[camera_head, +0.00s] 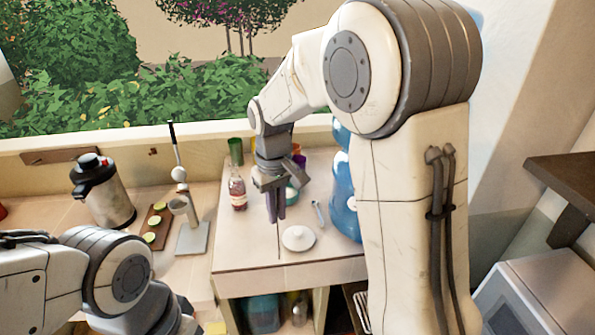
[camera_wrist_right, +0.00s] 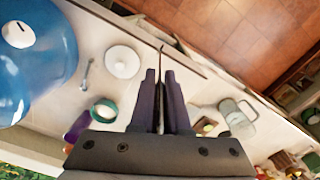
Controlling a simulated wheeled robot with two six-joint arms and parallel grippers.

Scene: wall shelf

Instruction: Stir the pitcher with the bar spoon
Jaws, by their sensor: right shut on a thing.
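My right gripper (camera_head: 275,215) points down above the white counter. It is shut on a thin dark rod, which looks like the bar spoon (camera_wrist_right: 161,56); its far end juts out past the fingertips.
A red-brown bottle (camera_head: 237,193) stands left of the gripper. A white round lid or dish (camera_head: 298,238), a small spoon (camera_head: 318,213) and a large blue water jug (camera_head: 342,195) are on the right. A citrus press (camera_head: 192,236) and a flask (camera_head: 105,200) stand farther left.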

